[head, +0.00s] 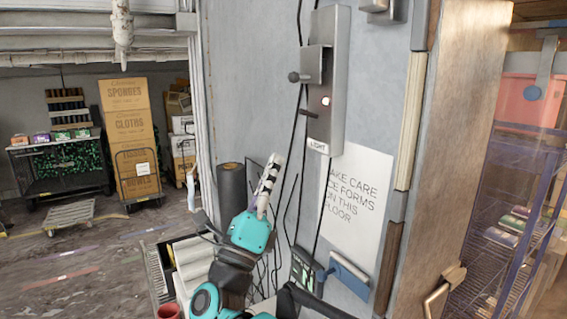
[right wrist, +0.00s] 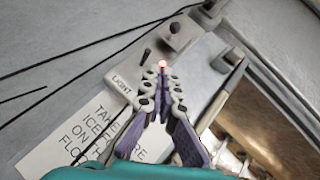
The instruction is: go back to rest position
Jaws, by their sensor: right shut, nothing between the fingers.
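My right gripper (head: 275,163) points up in front of the grey wall, left of and below the light switch box (head: 333,85). In the right wrist view its fingers (right wrist: 163,85) are together with nothing between them. The lamp also shows in the right wrist view (right wrist: 163,63), just beyond the fingertips. In the head view the gripper stands apart from the box. My left gripper is not in view.
A white ice warning sign (head: 356,205) hangs below the box. Black cables run down the wall. A wooden door edge (head: 455,130) and purple wire shelving (head: 505,220) stand at right. Stacked cartons (head: 127,135) and a cart (head: 60,180) stand at left, with open floor before them.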

